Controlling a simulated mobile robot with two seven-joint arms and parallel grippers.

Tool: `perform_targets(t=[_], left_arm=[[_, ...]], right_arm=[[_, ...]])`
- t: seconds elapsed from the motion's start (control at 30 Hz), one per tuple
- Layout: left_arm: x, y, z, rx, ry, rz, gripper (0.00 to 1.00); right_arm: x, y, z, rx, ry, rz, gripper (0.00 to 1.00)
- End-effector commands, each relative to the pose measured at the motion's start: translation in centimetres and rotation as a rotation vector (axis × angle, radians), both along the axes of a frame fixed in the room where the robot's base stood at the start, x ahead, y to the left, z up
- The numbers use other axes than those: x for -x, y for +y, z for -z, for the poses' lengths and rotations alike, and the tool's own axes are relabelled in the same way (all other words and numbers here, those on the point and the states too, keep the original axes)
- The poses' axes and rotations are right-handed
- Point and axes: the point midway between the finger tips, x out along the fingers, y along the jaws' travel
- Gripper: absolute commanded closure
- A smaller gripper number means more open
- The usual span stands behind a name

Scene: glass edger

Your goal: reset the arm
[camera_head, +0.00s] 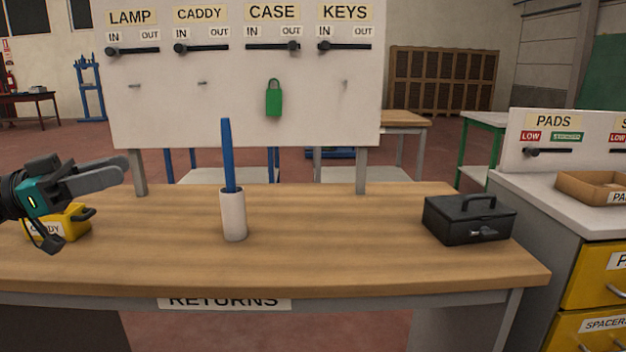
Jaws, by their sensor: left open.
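My left gripper (122,174) comes in from the left above the wooden returns table (330,262). Its jaws point right and hold nothing that I can see. The left arm partly covers a yellow caddy (72,224) on the table below it. The gripper is apart from the white cup (233,215), which stands upright with a blue stick-like item (228,155) in it. My right gripper does not show.
A black case (468,218) with a handle sits at the table's right. A sign board (200,110) with sliders and a green padlock (274,98) stands behind the table. A counter with yellow drawers (600,275) is at the right. The table's middle right is clear.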

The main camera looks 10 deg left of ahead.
Motion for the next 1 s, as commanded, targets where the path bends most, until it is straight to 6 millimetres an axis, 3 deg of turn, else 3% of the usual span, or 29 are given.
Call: perform_targets(t=[0.2,0.33,0.47,0.6,0.7,0.8,0.9,1.0], left_arm=[[-2.9,-4.4,10.5,0.139,-0.062,-0.239,0.57],[-2.4,-7.5,18.7,0.144,-0.012,-0.469,0.57],[0.4,-11.0,27.0,0.055,0.126,-0.682,0.57],[5.7,-15.5,34.7,-0.115,0.334,-0.815,0.57],[9.7,-18.6,38.4,-0.236,0.473,-0.836,0.57],[12.9,-21.0,40.5,-0.331,0.574,-0.819,0.57],[14.9,-22.5,41.7,-0.389,0.633,-0.797,0.57],[15.7,-23.2,42.1,-0.415,0.656,-0.784,0.57]], right_arm=[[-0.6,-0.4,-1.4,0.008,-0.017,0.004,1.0],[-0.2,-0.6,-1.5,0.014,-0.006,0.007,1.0],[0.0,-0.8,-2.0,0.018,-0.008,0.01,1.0],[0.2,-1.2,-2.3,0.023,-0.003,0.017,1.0],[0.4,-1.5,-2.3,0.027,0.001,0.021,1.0],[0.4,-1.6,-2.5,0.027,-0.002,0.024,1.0],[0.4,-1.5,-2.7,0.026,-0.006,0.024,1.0],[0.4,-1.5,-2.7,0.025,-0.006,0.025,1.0]])
